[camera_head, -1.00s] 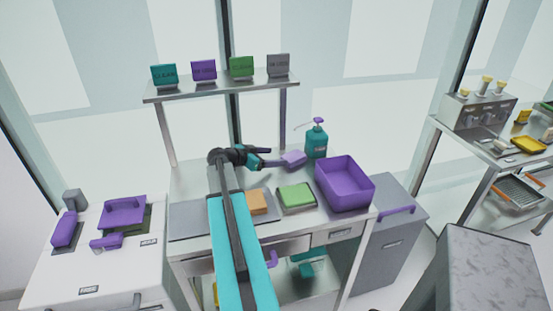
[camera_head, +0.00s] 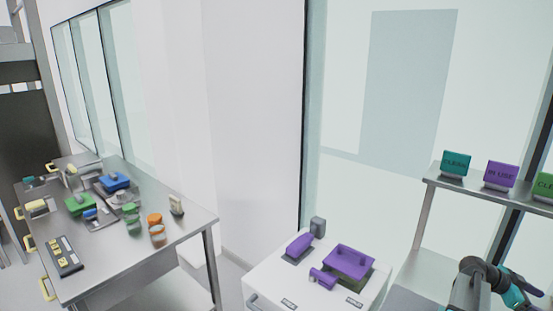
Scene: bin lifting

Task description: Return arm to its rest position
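My arm (camera_head: 468,292) shows at the bottom right corner of the head view, cut off by the lower edge. Its dark wrist joint leads right to my gripper (camera_head: 528,288), which has dark and teal parts. The fingertips are small and close to the right edge of the picture. I cannot tell whether they are open or shut, or whether they hold anything.
A white cabinet (camera_head: 268,277) carries purple items, including a purple bin (camera_head: 349,262). A shelf (camera_head: 432,182) with a teal "CLEAN" sign (camera_head: 455,164) and a purple "IN USE" sign (camera_head: 500,175) is at right. A metal table (camera_head: 185,222) with several coloured items stands left.

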